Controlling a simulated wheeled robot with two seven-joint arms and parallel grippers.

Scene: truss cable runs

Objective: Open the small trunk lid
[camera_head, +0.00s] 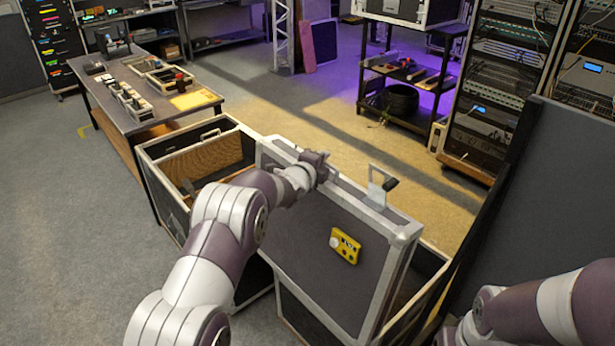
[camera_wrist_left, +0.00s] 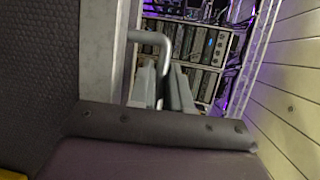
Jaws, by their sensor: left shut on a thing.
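The small trunk lid (camera_head: 310,240) is a dark panel with silver metal edging and a yellow device (camera_head: 345,245) on its face. It stands steeply tilted in the head view, with open case space visible to its left and right. My left gripper (camera_head: 322,168) is at the lid's upper edge. In the left wrist view the gripper's fingers (camera_wrist_left: 166,88) are closed around a curved silver handle (camera_wrist_left: 150,38) beside the lid's metal edge (camera_wrist_left: 97,55). My right arm shows at the lower right, but its gripper is out of view.
An open case (camera_head: 205,158) with a wooden inside stands left of the lid. A dark upright panel (camera_head: 540,190) stands close on the right. A workbench (camera_head: 130,110) with trays is at the left, a black cart (camera_head: 405,85) and equipment racks (camera_head: 505,70) behind. Floor beyond the lid is clear.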

